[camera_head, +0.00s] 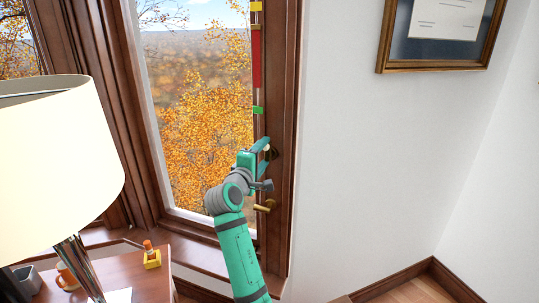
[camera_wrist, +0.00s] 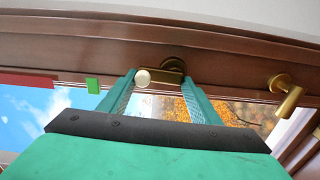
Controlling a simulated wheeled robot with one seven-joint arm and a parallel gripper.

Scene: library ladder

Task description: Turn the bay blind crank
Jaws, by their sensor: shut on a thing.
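The bay blind crank is on the right window frame. In the wrist view its dark round base (camera_wrist: 173,65), brass arm and pale knob (camera_wrist: 143,77) show at the fingertips. My gripper (camera_head: 266,153) reaches the crank from below and hides most of it in the head view. In the wrist view the two teal fingers (camera_wrist: 158,82) stand on either side of the crank, shut on it, with the knob close to the left finger. A vertical strip beside the window pane carries a red band (camera_head: 257,60), a green marker (camera_head: 257,110) and a yellow marker (camera_head: 256,6).
A brass window handle (camera_head: 265,206) sits just below the crank on the same frame. A lamp (camera_head: 60,150) and a side table (camera_head: 150,285) stand at the left. A framed picture (camera_head: 440,66) hangs on the right wall. The space before that wall is clear.

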